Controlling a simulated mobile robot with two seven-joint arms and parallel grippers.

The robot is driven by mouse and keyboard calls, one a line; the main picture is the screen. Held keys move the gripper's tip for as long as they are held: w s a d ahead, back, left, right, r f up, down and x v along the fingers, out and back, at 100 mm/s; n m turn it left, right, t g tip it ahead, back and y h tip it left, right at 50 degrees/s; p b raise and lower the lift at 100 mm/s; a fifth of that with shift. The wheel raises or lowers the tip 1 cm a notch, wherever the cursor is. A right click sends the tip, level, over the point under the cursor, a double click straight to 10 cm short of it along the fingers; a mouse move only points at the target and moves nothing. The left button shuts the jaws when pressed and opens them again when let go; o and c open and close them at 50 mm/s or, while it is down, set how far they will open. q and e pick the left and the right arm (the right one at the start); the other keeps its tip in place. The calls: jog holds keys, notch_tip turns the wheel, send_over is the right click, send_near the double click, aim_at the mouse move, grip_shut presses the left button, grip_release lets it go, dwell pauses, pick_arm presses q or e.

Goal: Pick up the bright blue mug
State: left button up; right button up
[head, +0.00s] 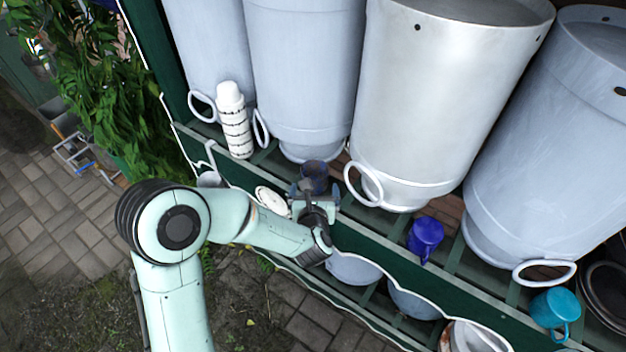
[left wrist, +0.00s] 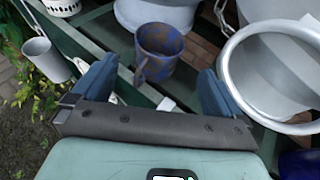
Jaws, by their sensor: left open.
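A vivid blue mug (head: 425,236) stands on the shelf's slatted ledge, right of my left gripper (head: 314,190). In the left wrist view, a dark blue piece at the lower right edge (left wrist: 300,164) may be the same mug; too little shows to be sure. A worn blue mug with brown patches (head: 314,172) stands just beyond my left gripper. In the left wrist view this patchy mug (left wrist: 160,52) is upright, beyond and between the open fingers (left wrist: 152,84), with nothing held. A teal mug (head: 553,309) stands further right. My right gripper is out of view.
Large pale metal churns (head: 440,100) with ring handles stand close behind the mugs. A green shelf edge (head: 400,262) runs along the front. A grey cup (left wrist: 46,59) hangs at the left.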

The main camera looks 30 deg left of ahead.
aim_at(315, 183)
pick_arm(q)
jog(key=x, duration=0.5)
jog(key=shift+p, duration=0.3)
jog(key=p+x, duration=0.1)
jog(key=x, duration=0.4)
jog(key=shift+f, duration=0.1)
jog(key=c, duration=1)
jog(key=shift+r, duration=0.6)
jog(key=shift+s+d+r, duration=0.1)
jog(key=shift+s+r, duration=0.05)
jog(key=shift+r, duration=0.45)
jog(key=shift+s+d+r, duration=0.15)
jog(key=shift+s+r, duration=0.05)
jog(key=shift+r, duration=0.35)
jog(key=shift+s+d+b, duration=0.7)
jog(key=shift+s+d, duration=0.65)
jog(key=shift+s, duration=1.2)
jog(key=shift+s+d+b, duration=0.7)
jog(key=shift+s+d, duration=0.6)
jog(key=shift+s, duration=1.2)
jog(key=shift+s+d+b, duration=0.7)
jog(key=shift+s+d, duration=0.65)
jog(key=shift+s, duration=1.2)
